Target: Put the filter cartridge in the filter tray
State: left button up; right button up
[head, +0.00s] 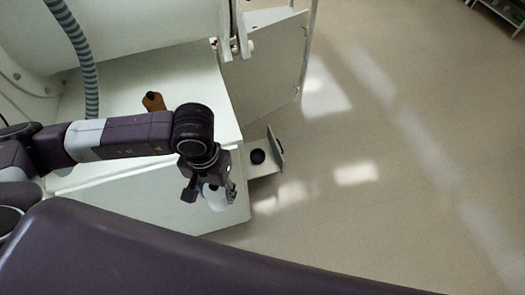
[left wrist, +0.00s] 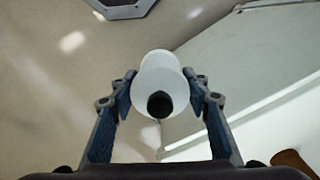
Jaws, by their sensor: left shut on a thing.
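The filter cartridge (head: 215,199) is a white rounded cylinder. In the left wrist view the cartridge (left wrist: 160,75) shows a wide white body and a black round end facing the camera. My left gripper (head: 210,190) is shut on it, with a finger on each side; the gripper (left wrist: 162,95) also shows in the left wrist view. It holds the cartridge in front of the white cabinet's side. A small pale tray (head: 267,168) with a black round piece (head: 257,156) in it juts out low at the cabinet's right; it looks like the filter tray. My right gripper is out of view.
The white cabinet (head: 165,195) has a flat top with an orange-brown object (head: 153,101) on it. A pale open panel (head: 270,75) stands behind the tray. A ribbed grey hose (head: 82,55) hangs at upper left. The floor (head: 390,190) to the right is clear.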

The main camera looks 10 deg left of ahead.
aim_at(258, 159)
jog(key=i+l, duration=0.4)
jog(key=i, duration=0.15)
jog(key=i+l, duration=0.35)
jog(key=i, duration=0.2)
jog(key=i+l, duration=0.4)
jog(key=i+l+u, duration=0.35)
jog(key=i+l, duration=0.15)
jog(key=i+l+u, duration=0.35)
jog(key=i+l, duration=0.2)
jog(key=l, duration=0.15)
jog(key=u, duration=1.1)
